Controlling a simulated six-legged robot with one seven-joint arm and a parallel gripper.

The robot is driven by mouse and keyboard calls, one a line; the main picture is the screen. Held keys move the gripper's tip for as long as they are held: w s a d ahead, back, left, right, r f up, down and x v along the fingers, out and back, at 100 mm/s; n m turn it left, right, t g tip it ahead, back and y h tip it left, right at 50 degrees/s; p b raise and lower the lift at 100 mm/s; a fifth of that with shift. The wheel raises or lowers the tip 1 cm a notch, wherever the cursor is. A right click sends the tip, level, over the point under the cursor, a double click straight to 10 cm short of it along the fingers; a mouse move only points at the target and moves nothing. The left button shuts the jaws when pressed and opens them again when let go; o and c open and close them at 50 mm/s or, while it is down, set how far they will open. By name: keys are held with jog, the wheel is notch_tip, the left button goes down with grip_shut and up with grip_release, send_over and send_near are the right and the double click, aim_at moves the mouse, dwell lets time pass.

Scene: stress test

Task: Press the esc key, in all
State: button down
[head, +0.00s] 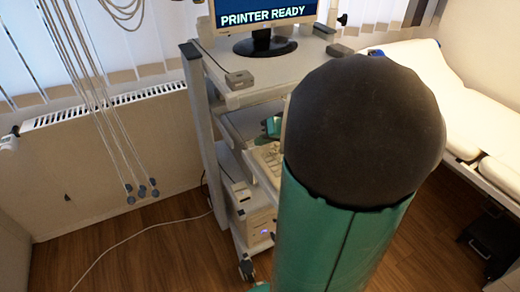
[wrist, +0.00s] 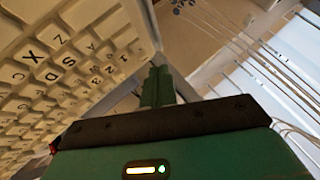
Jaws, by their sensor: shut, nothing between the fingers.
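The keyboard (wrist: 60,70) has cream keys with black letters and fills the left of the wrist view, seen tilted. In the head view, part of the keyboard (head: 268,158) shows on the cart's pull-out shelf, and my arm hides the rest. My gripper (wrist: 157,72) is shut and empty, with its green fingertips close to the keyboard's corner. I cannot tell whether they touch a key. The esc label is not readable in either view. A bit of my gripper (head: 272,126) shows above the keyboard in the head view.
The cart (head: 212,120) carries a monitor (head: 262,16) reading "PRINTER READY" and a small grey box (head: 240,79) on top. A white computer case (head: 250,215) sits below. A radiator (head: 100,108) and hanging cords (head: 100,120) are left; a white bed (head: 470,100) is right.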

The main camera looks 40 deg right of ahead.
jog(key=shift+f, duration=0.1)
dwell(0.7)
jog(key=shift+f, duration=0.35)
jog(key=shift+f, duration=0.35)
dwell(0.6)
jog(key=shift+r, duration=0.8)
jog(key=shift+r, duration=2.5)
